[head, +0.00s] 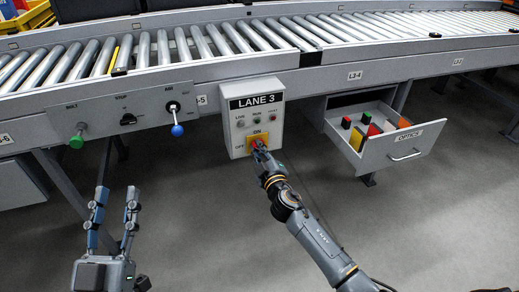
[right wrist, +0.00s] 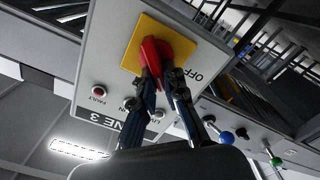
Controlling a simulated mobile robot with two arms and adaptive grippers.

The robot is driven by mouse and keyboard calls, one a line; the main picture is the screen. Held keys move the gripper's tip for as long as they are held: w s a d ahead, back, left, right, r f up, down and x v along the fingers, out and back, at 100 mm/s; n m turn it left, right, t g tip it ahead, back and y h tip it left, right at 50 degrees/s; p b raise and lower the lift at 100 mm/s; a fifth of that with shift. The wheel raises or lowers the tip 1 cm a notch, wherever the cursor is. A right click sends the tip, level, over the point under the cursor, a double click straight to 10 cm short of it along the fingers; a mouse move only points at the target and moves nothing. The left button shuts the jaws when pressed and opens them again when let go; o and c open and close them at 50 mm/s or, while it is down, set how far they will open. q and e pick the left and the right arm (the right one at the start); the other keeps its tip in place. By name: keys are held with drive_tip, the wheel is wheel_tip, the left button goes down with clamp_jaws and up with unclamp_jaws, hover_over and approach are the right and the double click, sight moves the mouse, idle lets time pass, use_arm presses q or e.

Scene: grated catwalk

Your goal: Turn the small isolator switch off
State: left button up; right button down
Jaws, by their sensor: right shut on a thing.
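My left gripper (head: 116,194) is open and empty, low at the left, away from the box.
A panel left of the box carries a green knob (head: 77,141), a black selector (head: 128,119) and a blue-tipped lever (head: 177,130). An open drawer (head: 376,158) with coloured items juts out at the right. A roller conveyor (head: 200,42) runs above. The floor in front is clear.

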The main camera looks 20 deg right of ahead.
drive_tip(key=n, duration=0.5)
drive_tip(key=f+n, duration=0.1)
drive_tip(key=n, duration=0.2)
drive_tip(key=shift+a+n, duration=0.2)
drive_tip(key=shift+n, duration=0.1)
drive_tip(key=shift+f, duration=0.1)
idle(0.4)
drive_tip(key=c, duration=1.4)
unclamp_jaws()
drive_tip(key=s, duration=1.2)
drive_tip(key=shift+d, duration=0.15)
